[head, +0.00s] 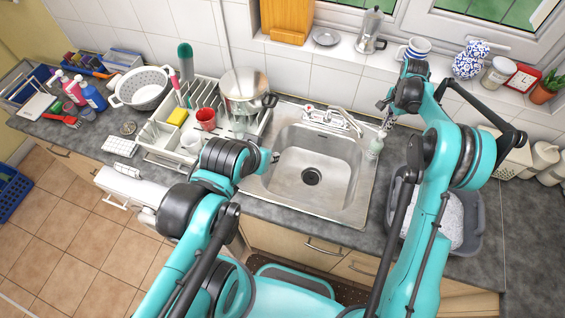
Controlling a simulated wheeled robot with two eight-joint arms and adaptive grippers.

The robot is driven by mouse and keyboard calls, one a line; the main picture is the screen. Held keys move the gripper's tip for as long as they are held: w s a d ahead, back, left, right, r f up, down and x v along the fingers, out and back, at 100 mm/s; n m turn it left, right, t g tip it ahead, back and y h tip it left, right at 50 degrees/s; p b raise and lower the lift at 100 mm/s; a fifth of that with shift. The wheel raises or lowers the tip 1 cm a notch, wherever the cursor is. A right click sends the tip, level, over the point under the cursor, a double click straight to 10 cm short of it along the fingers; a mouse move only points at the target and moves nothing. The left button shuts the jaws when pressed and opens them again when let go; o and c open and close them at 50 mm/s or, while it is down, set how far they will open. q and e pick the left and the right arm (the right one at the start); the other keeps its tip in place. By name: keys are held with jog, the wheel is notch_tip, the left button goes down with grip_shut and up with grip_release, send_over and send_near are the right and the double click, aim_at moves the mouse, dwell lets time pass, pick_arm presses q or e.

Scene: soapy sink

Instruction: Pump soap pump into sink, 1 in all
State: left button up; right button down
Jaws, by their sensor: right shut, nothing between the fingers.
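The soap pump (374,148) is a pale, translucent bottle with a light head, standing upright at the right rim of the sink. The steel sink (300,170) has an empty basin with a dark drain. My right gripper (386,111) is shut and empty, just above and behind the pump head. I cannot tell whether it touches the head.
A tap (330,120) stands behind the basin. A dish rack (163,135) with a red mug (205,119) and a steel pot (243,88) is to the left. A grey tub (474,222) is to the right. The sill above holds several items.

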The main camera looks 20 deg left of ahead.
jog(key=shift+f, duration=0.2)
jog(key=shift+f+b, duration=1.45)
jog(key=shift+r, duration=0.1)
jog(key=shift+r+p, duration=0.55)
jog(key=shift+r, duration=1)
notch_tip(320, 180, up, 6)
jog(key=shift+p, duration=1.2)
